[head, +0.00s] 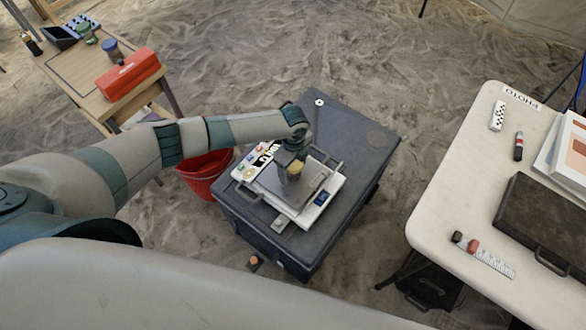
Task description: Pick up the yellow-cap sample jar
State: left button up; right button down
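The yellow-cap sample jar (296,170) is small in the head view, on or just above the grey tray (312,185) of a white scale. Its yellow cap shows just under my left gripper (292,167), which points down from above. The gripper hides part of the jar. I cannot tell whether the fingers are closed on it or whether the jar touches the tray. My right gripper is not in view.
The scale (310,217) stands on a dark case (362,115). A red bucket (200,182) is left of it. A wooden table with a red toolbox (128,75) is at the upper left. A white table (440,185) with a dark case (535,215) is at the right. Sand lies between.

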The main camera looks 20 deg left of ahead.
pick_arm(q)
jog(key=shift+f, duration=0.45)
jog(key=c, duration=1.2)
jog(key=shift+c, duration=0.3)
jog(key=shift+c, duration=0.7)
